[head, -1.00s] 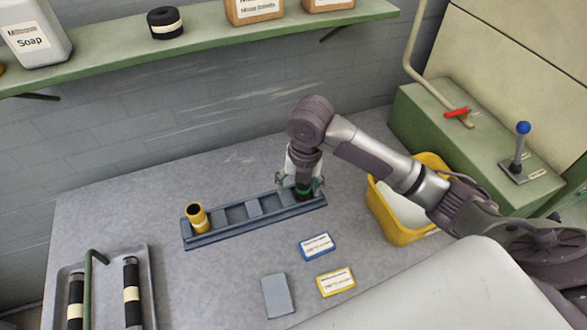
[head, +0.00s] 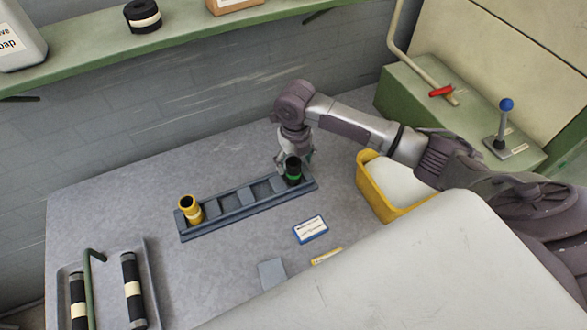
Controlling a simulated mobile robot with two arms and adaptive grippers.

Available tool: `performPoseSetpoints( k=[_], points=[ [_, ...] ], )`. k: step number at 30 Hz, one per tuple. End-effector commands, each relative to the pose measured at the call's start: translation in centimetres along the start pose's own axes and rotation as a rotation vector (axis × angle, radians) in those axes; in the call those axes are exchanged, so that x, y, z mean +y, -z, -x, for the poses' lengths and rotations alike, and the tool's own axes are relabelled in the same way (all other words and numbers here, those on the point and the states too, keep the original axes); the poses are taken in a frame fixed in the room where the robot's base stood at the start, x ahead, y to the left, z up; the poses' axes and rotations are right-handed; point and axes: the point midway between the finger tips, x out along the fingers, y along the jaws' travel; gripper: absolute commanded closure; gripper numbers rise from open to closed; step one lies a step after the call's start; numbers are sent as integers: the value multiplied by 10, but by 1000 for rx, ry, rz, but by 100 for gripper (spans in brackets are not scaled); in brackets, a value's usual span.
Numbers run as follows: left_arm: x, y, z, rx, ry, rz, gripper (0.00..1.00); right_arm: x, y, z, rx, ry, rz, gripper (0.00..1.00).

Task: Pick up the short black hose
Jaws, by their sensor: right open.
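A short black tube with a green band (head: 293,173) stands upright at the right end of a grey slotted rack (head: 236,203) on the table. My right gripper (head: 295,160) comes down from behind onto this tube. Its jaws are open, one finger to each side of the tube's upper part; I cannot tell whether they touch it. A short yellow tube with a dark opening (head: 190,209) stands at the rack's left end. Two longer black pieces with cream bands, one on the left (head: 78,300) and one on the right (head: 133,291), lie in a grey tray. My left gripper is out of view.
A yellow bin (head: 372,192) stands right of the rack, below my right arm. A blue-edged card (head: 310,229) and a grey block (head: 272,273) lie in front. A green shelf (head: 190,35) holds a black roll with a cream band (head: 142,16). The rack's middle slots look empty.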

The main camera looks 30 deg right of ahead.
Motion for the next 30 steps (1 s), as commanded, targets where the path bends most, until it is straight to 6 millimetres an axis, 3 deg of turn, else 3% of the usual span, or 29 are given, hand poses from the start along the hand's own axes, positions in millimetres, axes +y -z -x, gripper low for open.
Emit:
performPoseSetpoints(
  k=[3,7,16,28,30],
  points=[
    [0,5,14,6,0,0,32,4,-2,-16,6,-1,-1,26],
    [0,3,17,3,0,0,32,3,-2,-34,4,0,-1,26],
    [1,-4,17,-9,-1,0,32,3,-3,-41,0,0,1,26],
    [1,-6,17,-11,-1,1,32,3,-3,-40,0,0,0,91],
    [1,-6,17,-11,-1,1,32,3,-3,-40,0,0,0,94]
  ],
)
